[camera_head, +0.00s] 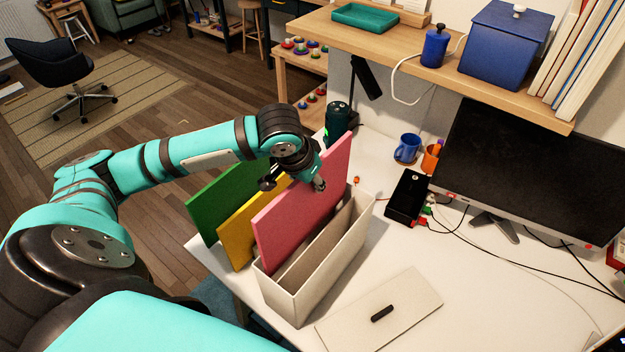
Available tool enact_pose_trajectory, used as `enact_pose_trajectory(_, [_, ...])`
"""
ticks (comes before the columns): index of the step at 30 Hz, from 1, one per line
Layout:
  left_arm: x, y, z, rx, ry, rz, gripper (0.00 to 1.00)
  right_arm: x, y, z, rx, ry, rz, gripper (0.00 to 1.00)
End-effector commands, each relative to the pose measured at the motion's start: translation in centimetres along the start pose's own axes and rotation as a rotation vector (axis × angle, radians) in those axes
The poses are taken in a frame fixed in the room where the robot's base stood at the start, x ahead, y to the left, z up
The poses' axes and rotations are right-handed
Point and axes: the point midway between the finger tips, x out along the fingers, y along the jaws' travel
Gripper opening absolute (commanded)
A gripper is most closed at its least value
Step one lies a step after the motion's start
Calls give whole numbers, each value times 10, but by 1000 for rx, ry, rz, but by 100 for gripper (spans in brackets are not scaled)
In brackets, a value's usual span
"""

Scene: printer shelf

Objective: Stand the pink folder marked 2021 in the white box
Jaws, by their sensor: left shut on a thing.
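The pink folder (302,208) is upright at the left side of the white box (318,284). Its lower edge is at the box's left compartment, but I cannot tell whether it rests on the bottom. No 2021 marking is readable from here. My left gripper (296,184) is shut on the pink folder near its upper middle, with a finger showing on its right face. The box stands on the white desk, and a divider runs along its length. The space right of the divider looks empty. My right gripper is not in view.
A yellow folder (240,237) and a green folder (215,205) stand left of the pink one. A flat light panel with a black handle (400,303) lies right of the box.

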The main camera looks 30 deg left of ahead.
Motion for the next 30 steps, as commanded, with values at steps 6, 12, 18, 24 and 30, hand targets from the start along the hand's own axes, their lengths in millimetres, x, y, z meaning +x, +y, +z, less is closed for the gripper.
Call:
enact_pose_trajectory(6, [5, 0, 2, 0, 1, 1, 0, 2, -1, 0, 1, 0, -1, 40])
enact_pose_trajectory(12, [10, 0, 4, 0, 1, 1, 0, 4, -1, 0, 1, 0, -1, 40])
enact_pose_trajectory(18, [15, 0, 6, 0, 0, 1, 0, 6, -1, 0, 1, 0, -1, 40])
enact_pose_trajectory(24, [19, 0, 8, 0, 0, 1, 0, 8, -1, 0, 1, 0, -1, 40])
enact_pose_trajectory(30, [24, 0, 10, 0, 1, 0, 0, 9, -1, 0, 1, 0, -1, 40])
